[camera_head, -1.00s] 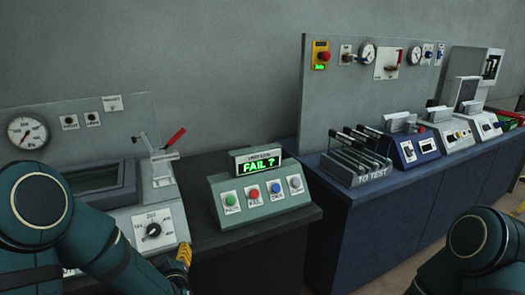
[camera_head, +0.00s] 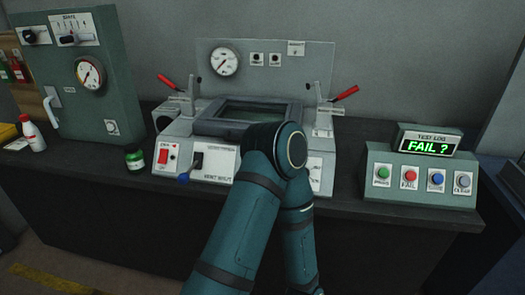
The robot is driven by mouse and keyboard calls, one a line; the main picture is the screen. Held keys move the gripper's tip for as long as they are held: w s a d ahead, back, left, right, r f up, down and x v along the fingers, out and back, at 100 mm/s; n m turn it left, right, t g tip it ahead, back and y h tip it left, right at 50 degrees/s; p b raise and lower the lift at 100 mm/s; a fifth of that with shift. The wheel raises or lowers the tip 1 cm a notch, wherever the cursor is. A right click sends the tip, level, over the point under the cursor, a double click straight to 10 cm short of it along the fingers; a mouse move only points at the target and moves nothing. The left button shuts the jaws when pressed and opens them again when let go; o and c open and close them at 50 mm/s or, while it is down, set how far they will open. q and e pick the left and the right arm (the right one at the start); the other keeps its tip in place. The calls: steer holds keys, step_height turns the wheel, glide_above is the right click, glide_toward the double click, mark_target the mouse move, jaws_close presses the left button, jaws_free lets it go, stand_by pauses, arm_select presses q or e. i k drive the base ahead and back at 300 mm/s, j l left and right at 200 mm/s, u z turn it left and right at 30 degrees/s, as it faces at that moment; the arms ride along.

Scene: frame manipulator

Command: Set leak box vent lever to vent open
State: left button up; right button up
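The leak box (camera_head: 205,127) is a grey bench unit with a dark-rimmed lid, in the middle of the head view. The vent lever (camera_head: 198,160) seems to be the dark lever with a blue knob (camera_head: 184,178) on its front panel, left of my arm. The knob hangs low at the panel's bottom edge. The label beside it is too small to read surely. My teal arm (camera_head: 232,235) rises in front of the box and hides part of its front right. Neither gripper shows.
Red-handled clamps (camera_head: 345,93) stand at both sides of the box. A red switch (camera_head: 174,156) and a green jar (camera_head: 134,158) are left of the lever. The test log console (camera_head: 420,176), reading "FAIL ?", is at right. A tall gauge cabinet (camera_head: 83,110) stands at left.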

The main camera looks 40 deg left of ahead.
mark_target(183, 179)
steer(key=u, duration=2.1)
